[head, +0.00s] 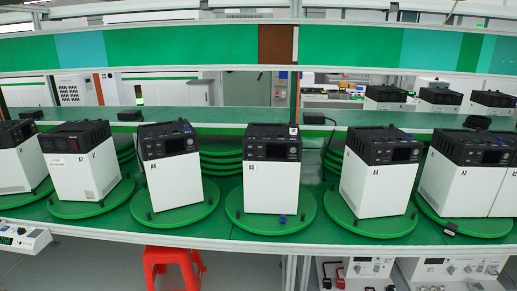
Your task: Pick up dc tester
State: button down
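No object in view is readably marked as a dc tester, so I cannot tell which one it is. A small white device with a lit green display (22,238) sits at the left front edge of the bench, cut off by the picture's edge. White bench instruments with knobs (455,270) stand on the lower shelf at the right, with another white instrument (358,270) beside them. Red and black plugs or leads show at that one's left. My gripper is not in view.
Several white boxes with black tops, such as the one marked A5 (272,185), stand upright on green round turntables (240,220) along the green bench. Stacked green discs (220,160) lie behind. A red stool (172,262) stands below the bench's front edge.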

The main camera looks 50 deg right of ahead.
aim_at(293, 131)
jog(key=u, duration=1.45)
jog(key=k, duration=0.1)
jog(key=z, duration=2.7)
